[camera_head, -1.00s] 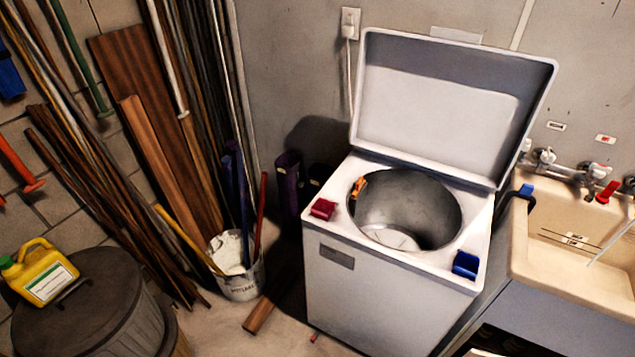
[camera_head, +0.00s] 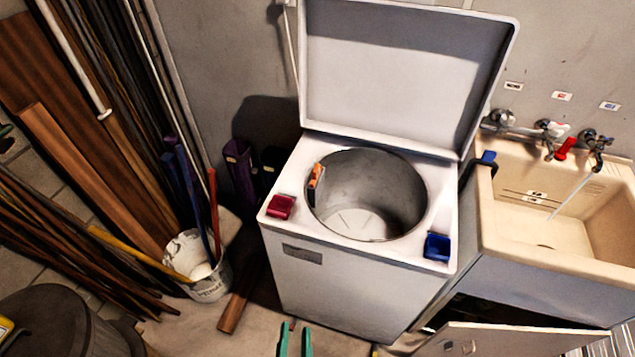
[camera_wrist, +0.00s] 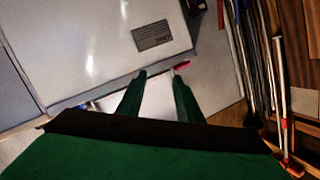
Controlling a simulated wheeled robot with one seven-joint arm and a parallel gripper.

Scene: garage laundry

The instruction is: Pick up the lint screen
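An orange piece with a dark grey face (camera_head: 316,182), which looks like the lint screen, sits at the inner left rim of the open metal drum (camera_head: 385,190). The drum is in the top of a white washing machine (camera_head: 330,275) with its lid (camera_head: 400,80) raised. My gripper (camera_head: 294,328) shows as two green fingertips at the bottom edge, low in front of the machine and well below the orange piece. In the wrist view, my gripper (camera_wrist: 160,73) is open and empty, facing the machine's front with its dark label plate (camera_wrist: 153,35). The orange piece is not visible there.
A red box (camera_head: 281,207) and a blue box (camera_head: 437,247) sit on the machine's top corners. A sink (camera_head: 570,250) stands at right, above an open cabinet door (camera_head: 500,340). A bucket (camera_head: 210,285) and leaning planks (camera_head: 85,180) crowd the left.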

